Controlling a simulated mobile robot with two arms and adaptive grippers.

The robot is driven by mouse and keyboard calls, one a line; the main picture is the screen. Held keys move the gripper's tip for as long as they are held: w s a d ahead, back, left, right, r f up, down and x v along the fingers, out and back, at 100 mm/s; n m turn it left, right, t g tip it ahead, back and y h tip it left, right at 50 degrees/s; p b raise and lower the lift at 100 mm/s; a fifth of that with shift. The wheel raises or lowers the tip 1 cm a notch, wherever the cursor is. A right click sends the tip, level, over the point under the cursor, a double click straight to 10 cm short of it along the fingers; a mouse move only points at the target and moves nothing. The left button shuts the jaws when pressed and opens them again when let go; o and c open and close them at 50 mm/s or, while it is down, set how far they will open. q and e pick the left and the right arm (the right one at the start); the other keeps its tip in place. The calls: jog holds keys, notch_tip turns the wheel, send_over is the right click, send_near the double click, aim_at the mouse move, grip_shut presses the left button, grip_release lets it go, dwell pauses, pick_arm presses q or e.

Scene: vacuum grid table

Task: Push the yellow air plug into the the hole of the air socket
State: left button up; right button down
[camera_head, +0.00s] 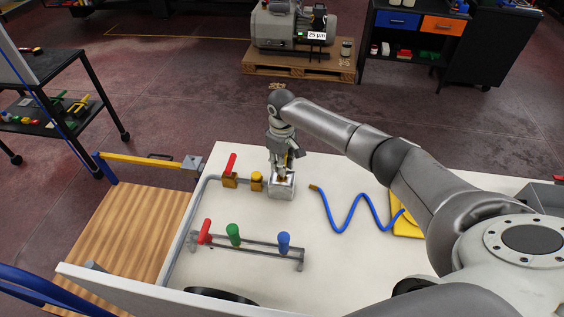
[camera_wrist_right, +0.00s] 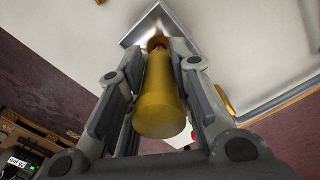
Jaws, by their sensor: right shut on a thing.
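The silver block-shaped air socket (camera_head: 282,190) sits on the white table at the end of a grey pipe. My right gripper (camera_head: 281,169) points down, right above the socket. In the right wrist view its fingers (camera_wrist_right: 155,75) are shut on the yellow air plug (camera_wrist_right: 160,104), one on each side. The plug's narrow tip meets the bright socket (camera_wrist_right: 146,24). How deep the tip sits in the hole is hidden. In the head view the gripper mostly covers the plug. My left gripper is not in view.
A red-handled valve (camera_head: 230,170) and a yellow fitting (camera_head: 257,181) stand on the pipe, left of the socket. A rack (camera_head: 246,244) with red, green and blue handles stands in front. A coiled blue hose (camera_head: 348,222) lies to the right.

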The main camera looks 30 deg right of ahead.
jog(key=shift+f+b, duration=0.55)
jog(key=shift+f, duration=0.8)
jog(key=c, duration=1.2)
grip_release()
notch_tip(320, 180, up, 12)
